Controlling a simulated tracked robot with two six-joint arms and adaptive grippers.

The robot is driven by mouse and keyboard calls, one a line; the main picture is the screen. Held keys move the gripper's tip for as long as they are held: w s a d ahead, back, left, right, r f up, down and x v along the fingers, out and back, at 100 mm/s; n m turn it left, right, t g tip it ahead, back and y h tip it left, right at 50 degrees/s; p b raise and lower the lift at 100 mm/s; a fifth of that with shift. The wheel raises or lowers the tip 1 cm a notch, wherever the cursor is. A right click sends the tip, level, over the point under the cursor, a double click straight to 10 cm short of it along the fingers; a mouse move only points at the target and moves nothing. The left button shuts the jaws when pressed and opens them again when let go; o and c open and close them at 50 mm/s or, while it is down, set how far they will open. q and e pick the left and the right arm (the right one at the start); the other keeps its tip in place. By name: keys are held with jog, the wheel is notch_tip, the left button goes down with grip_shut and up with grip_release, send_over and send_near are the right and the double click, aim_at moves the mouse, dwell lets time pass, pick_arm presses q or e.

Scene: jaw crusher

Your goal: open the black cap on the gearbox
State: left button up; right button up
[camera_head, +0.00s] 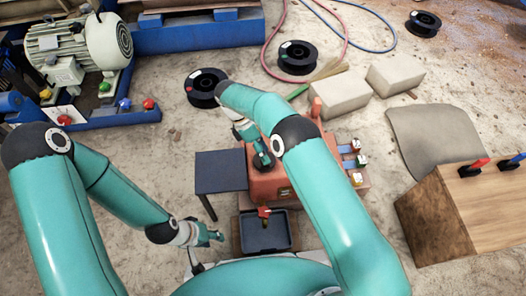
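The gearbox (285,187) is an orange-red housing on the floor near the middle of the view. My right gripper (263,160) points down at its top from behind my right arm. Dark shapes merge there, so I cannot tell the black cap from the gripper or whether they touch. My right arm also hides part of the gearbox. My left gripper (214,236) is low and left of the gearbox, apart from it, beside a dark tray. The fingers of both grippers are too small to read.
A dark tray (244,236) with a red-handled fitting above it is in front of the gearbox. A dark flat plate (220,172) stands left of it. Colored valves (357,162) are on its right. Black spools (205,88), pale blocks (340,95) and a wooden box (470,215) surround it.

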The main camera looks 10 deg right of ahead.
jog(key=shift+s+r, duration=0.1)
notch_tip(320, 180, up, 10)
dwell(0.7)
jog(key=shift+f, duration=0.2)
